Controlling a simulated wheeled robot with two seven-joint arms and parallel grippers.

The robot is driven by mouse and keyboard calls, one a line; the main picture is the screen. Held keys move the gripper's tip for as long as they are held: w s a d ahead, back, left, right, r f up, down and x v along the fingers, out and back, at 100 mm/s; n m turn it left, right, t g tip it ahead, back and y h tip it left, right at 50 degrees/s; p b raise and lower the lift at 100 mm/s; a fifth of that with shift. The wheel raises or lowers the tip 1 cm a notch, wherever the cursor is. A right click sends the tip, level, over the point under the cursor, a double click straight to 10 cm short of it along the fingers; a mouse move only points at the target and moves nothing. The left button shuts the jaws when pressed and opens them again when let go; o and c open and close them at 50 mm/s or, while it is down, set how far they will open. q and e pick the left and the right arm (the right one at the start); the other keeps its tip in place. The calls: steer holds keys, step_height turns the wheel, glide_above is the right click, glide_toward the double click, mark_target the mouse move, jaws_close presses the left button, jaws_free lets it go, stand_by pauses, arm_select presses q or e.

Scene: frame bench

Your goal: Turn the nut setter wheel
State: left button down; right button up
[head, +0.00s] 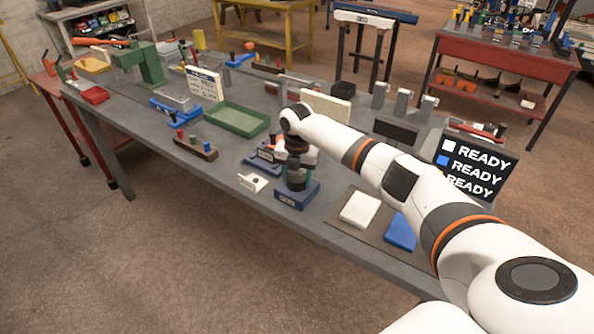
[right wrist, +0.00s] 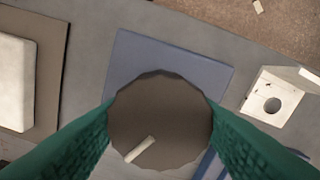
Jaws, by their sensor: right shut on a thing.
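The nut setter wheel (right wrist: 160,115) is a round, dark grey-brown knob with a faceted rim and one pale mark on its top, toward the lower left in the right wrist view. It sits above a blue base (head: 297,195), which also shows behind it in the right wrist view (right wrist: 170,62). My right gripper (head: 296,178) reaches down over it from above. Its green fingers (right wrist: 160,125) are shut on the wheel's two sides. In the head view the gripper and arm hide part of the wheel. My left gripper is not in view.
A white bracket with a hole (head: 253,183) stands just left of the base. A white pad (head: 360,210) and a blue pad (head: 400,232) lie to the right. A screen reading READY (head: 470,165) stands further right. A green tray (head: 236,119) lies behind, left.

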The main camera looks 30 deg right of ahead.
steer(key=m+p, duration=0.1)
steer(key=m, duration=0.1)
steer(key=m+p, duration=0.1)
steer(key=m, duration=0.1)
steer(key=m+p, duration=0.1)
steer(key=m, duration=0.1)
steer(key=shift+r+p, duration=0.25)
steer(key=shift+p, duration=0.05)
steer(key=m+p, duration=0.3)
steer(key=m, duration=0.3)
steer(key=shift+w+d+m, duration=0.1)
steer(key=shift+m, duration=0.3)
steer(key=m+p, duration=0.1)
steer(key=m, duration=0.2)
steer(key=shift+m, duration=0.3)
steer(key=m+p, duration=0.1)
steer(key=m, duration=0.2)
steer(key=shift+m+p, duration=0.3)
steer(key=m+p, duration=0.1)
steer(key=m, duration=0.2)
steer(key=shift+f+m+p, duration=0.1)
steer(key=shift+m+p, duration=0.25)
steer(key=shift+m, duration=1.25)
steer(key=o, duration=1)
